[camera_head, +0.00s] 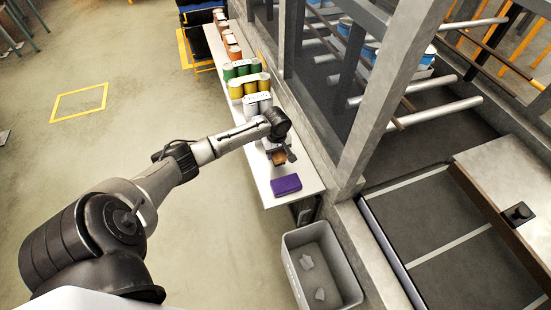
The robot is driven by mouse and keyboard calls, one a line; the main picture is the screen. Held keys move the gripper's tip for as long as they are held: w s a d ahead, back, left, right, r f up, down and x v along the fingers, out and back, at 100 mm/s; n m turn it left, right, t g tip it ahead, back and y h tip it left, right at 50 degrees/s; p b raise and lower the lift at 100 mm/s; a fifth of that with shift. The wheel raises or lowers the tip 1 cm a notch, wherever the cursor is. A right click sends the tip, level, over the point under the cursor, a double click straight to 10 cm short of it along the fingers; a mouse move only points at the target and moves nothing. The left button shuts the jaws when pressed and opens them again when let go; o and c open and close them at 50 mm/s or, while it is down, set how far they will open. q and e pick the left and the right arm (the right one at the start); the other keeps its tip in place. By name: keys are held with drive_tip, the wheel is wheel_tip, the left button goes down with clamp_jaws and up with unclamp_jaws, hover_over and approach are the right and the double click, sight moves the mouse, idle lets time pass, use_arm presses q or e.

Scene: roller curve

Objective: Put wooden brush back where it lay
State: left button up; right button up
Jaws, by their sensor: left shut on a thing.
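My left arm comes in from the left, and its gripper (281,157) points down over the near part of a narrow white shelf (312,181). The left gripper is shut on a small brown wooden brush (279,158), largely hidden by the gripper and wrist. Whether the brush touches the shelf I cannot tell. A purple block-like thing (286,185) lies on the shelf just nearer than the gripper. My right gripper is not in view.
Several coloured cans, among them a green can (229,71), stand in rows farther along the shelf. A grey bin (323,263) with scraps stands below the shelf's near end. A grey frame post (380,100) rises close to the shelf's right side.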

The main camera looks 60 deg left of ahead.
use_arm(q)
drive_tip(key=shift+a+f, duration=0.2)
drive_tip(key=shift+f, duration=0.35)
wheel_tip(320, 180, down, 3)
drive_tip(key=shift+s+r+b, duration=0.1)
drive_tip(key=shift+b, duration=0.2)
drive_tip(key=shift+f, duration=0.25)
drive_tip(key=o, duration=0.8)
